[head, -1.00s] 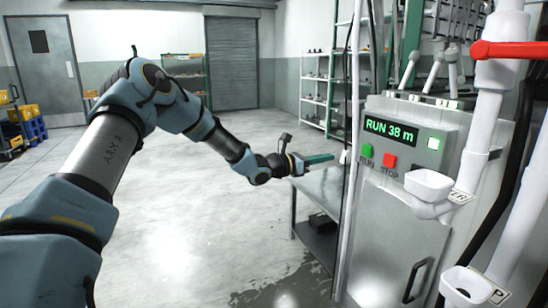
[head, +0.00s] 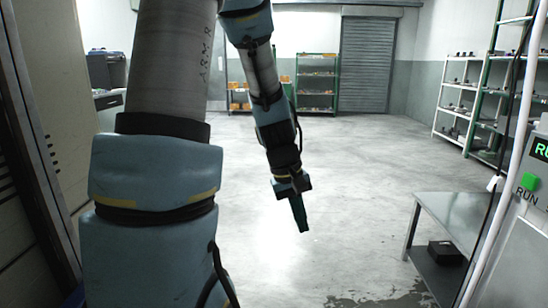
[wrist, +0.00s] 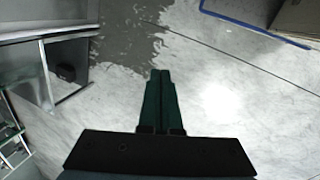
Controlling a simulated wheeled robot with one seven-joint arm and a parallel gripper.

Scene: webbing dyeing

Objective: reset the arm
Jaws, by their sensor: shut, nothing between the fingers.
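My gripper (head: 300,213) hangs from my arm near the middle of the head view, pointing down over bare concrete floor. Its two green fingers lie together with nothing between them. In the wrist view the gripper (wrist: 161,75) is also shut, with the floor beyond the tips. My arm is folded upward, and its upper bend is cut off by the top edge of the head view.
A grey metal table (head: 455,215) with a black box (head: 445,252) on its lower shelf stands at right, beside the machine panel with its green RUN button (head: 529,181). Shelves (head: 316,82) and a roller shutter (head: 367,65) stand at the back. The middle floor is clear; a wet patch (wrist: 130,35) lies near the table.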

